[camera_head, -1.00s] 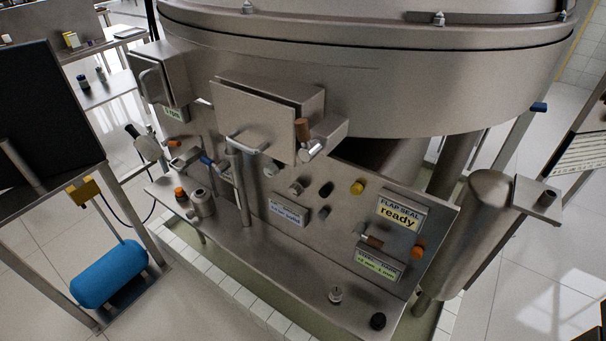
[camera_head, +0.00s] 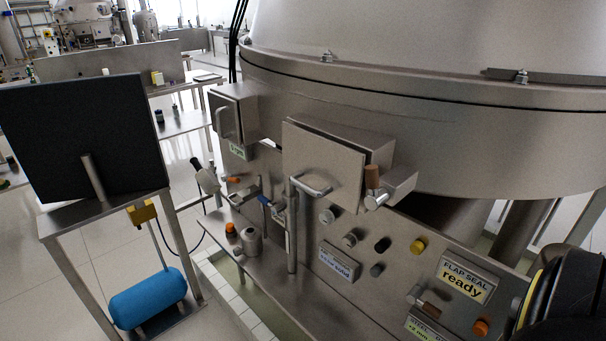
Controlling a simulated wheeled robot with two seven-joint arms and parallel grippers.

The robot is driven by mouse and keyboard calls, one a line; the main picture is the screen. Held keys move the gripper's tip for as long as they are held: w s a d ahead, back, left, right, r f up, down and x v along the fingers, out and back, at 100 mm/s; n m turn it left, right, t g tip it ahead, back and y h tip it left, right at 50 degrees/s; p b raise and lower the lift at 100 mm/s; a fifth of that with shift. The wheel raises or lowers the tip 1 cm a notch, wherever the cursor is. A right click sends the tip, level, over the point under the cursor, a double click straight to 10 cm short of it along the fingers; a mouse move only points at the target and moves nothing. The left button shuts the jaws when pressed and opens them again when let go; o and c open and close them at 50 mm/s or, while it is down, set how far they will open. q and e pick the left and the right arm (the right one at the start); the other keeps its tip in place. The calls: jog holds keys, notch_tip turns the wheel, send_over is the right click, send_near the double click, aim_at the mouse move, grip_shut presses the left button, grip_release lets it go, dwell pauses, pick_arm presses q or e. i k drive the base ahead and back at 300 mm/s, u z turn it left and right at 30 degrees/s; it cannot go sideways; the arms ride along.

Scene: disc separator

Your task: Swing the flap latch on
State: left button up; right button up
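The square metal flap (camera_head: 325,160) is on the front of a box on the big drum, with a bar handle (camera_head: 310,188) low on its face. A dark gap shows between the flap's right edge and the box behind it. The likely flap latch (camera_head: 373,178), with a brown grip and a bright metal end, sits on a block just right of the flap. I cannot tell whether it engages the flap. A sign reading "FLAP SEAL ready" (camera_head: 467,280) is on the lower panel. Neither gripper shows; a black rounded part at the lower right edge looks like my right arm.
Several knobs sit on the sloped panel, including a yellow one (camera_head: 417,246). A smaller box with a handle (camera_head: 233,112) is left of the flap. A dark screen (camera_head: 85,140) stands on a frame at left, above a blue tank (camera_head: 147,298).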

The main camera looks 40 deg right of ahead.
aim_at(377, 196)
jog(key=u, duration=0.1)
jog(key=i, duration=1.45)
jog(key=z, duration=4.65)
